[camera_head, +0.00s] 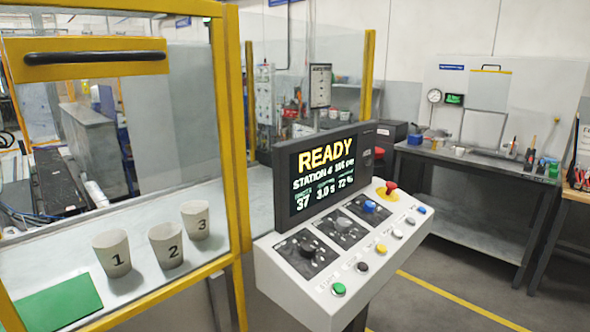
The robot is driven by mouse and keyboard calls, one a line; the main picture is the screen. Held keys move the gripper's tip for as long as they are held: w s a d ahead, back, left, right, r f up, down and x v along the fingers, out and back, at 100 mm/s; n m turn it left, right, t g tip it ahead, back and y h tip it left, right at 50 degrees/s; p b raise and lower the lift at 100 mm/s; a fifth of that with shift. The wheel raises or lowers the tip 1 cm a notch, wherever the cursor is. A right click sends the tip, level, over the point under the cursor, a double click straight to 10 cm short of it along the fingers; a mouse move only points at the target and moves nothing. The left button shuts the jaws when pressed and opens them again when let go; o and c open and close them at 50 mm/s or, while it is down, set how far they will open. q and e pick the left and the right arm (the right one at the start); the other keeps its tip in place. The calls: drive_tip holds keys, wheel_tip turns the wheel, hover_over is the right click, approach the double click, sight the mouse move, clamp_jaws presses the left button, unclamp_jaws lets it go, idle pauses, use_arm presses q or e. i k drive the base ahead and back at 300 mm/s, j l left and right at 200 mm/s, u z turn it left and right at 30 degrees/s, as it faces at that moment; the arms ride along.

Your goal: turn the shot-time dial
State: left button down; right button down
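The control console (310,295) stands at the centre, with a white sloped top. Its upper row holds a black dial (303,249), a grey dial (343,225) and a blue-topped control (370,207), each on a dark square plate. The small labels are too blurred to read, so I cannot tell which is the shot-time dial. The screen (325,172) behind them reads "READY", with 37, 3.0 s and 72 % below. Neither of my grippers is in view, and nothing touches the dials.
The console's front row has several coloured buttons, including a green button (339,289). A red mushroom button (391,187) sits at its far corner. A yellow-framed glass guard (232,140) borders its left, with three numbered cups (165,246) behind. A workbench (470,163) stands back right. Floor right is clear.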

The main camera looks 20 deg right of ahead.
sight(342, 225)
drive_tip(key=z, duration=1.15)
